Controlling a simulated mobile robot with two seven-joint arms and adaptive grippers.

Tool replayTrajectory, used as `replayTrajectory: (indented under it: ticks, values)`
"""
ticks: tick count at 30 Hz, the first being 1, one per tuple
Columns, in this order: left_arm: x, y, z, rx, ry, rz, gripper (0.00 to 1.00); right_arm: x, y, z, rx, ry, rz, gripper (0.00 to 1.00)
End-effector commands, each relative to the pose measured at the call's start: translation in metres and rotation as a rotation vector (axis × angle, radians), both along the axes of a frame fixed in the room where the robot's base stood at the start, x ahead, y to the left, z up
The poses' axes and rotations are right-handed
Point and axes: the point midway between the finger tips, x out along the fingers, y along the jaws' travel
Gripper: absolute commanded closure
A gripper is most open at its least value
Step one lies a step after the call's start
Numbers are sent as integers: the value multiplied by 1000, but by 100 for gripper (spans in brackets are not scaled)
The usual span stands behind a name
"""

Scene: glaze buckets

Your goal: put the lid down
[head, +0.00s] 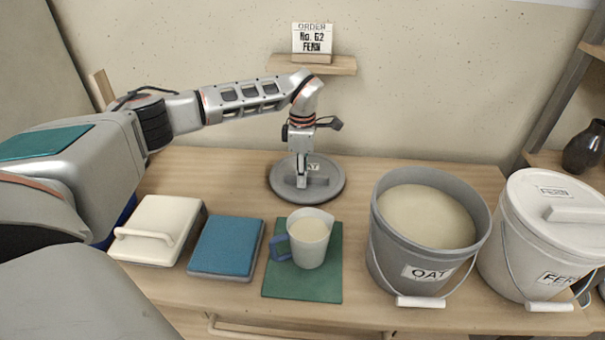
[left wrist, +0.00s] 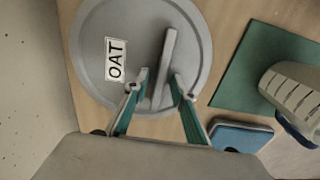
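The grey round lid labelled OAT (head: 333,186) lies flat at the back of the table, behind the cup, and appears to rest on the tabletop. In the left wrist view the lid (left wrist: 100,30) shows its label and raised bar handle (left wrist: 168,50). My left gripper (head: 302,184) points down over the lid. Its fingers (left wrist: 161,82) stand on either side of the handle, with a narrow gap showing on each side, so it looks open. The grey OAT bucket (head: 385,240) stands uncovered at the right, full of pale glaze. My right gripper is not in view.
A pitcher (head: 309,246) with pale liquid stands on a green mat (head: 302,285). A blue pad (head: 226,248) and a cream handled block (head: 157,230) lie left of it. The lidded FERN bucket (head: 525,245) stands far right. An order card (head: 312,38) reads FERN.

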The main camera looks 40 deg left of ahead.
Motion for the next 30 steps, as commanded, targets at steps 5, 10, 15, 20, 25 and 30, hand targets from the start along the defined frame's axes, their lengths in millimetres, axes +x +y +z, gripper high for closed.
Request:
replayTrajectory:
  ticks: [5, 10, 15, 20, 25, 30]
  values:
    - [0, 0, 1, 0, 0, 0, 75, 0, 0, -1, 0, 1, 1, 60]
    - [1, 0, 24, 0, -8, -1, 75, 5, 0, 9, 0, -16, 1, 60]
    - [2, 0, 62, 0, -14, 1, 75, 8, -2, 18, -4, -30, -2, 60]
    - [1, 0, 93, 0, -11, -1, 75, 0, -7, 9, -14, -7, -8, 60]
    - [1, 0, 115, 0, -6, 1, 75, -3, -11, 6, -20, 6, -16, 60]
    - [0, 0, 123, 0, -1, -1, 75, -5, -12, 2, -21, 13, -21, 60]
